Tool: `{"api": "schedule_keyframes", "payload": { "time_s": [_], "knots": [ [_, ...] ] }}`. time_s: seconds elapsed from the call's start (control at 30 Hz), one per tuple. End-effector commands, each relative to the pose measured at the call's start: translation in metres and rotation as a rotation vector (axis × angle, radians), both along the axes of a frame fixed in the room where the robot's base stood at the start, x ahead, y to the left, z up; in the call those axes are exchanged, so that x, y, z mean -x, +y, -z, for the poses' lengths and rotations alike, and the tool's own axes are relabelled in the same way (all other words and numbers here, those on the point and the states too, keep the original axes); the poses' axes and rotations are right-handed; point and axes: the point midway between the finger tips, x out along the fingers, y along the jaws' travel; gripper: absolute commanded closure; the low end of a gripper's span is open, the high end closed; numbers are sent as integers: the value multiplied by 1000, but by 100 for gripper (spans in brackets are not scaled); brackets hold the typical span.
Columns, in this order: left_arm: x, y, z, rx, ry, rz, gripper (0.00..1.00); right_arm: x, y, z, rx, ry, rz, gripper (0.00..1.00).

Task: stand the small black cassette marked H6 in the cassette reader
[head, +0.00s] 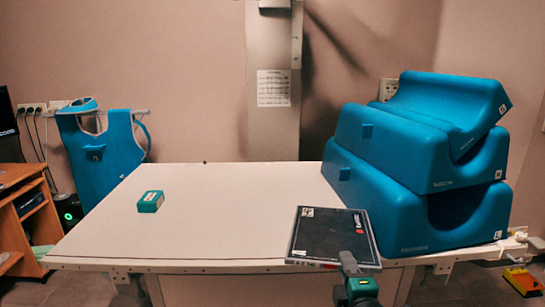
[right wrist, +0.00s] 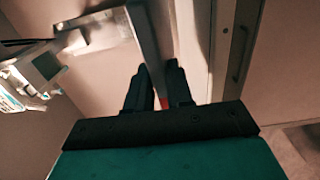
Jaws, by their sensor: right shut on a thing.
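A flat black cassette (head: 330,235) with a pale rim, a small white label and a red mark shows at the front edge of the table in the head view. Its marking is too small to read. My right gripper (head: 349,262) is shut on its near edge and holds it tilted, face toward the head camera. In the right wrist view, the fingers (right wrist: 160,85) close on a thin plate seen nearly edge-on. I cannot make out the cassette reader for certain in either view. My left gripper is not in view.
The white table (head: 240,215) is mostly clear, with a small teal box (head: 151,201) at left. Blue foam supports (head: 400,200) are stacked at right. A blue apron (head: 105,150) hangs behind left. A white device with a screen (right wrist: 45,65) shows in the right wrist view.

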Motion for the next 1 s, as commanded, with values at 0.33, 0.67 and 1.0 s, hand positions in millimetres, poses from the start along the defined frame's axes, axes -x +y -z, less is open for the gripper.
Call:
{"api": "schedule_keyframes", "payload": {
  "time_s": [0.33,0.67,1.0],
  "knots": [
    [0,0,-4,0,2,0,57,-1,1,-32,-1,-12,-3,100],
    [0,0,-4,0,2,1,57,-1,1,-48,-2,-8,-3,100],
    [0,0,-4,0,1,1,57,1,1,-48,-3,-8,-3,100]
  ]
}}
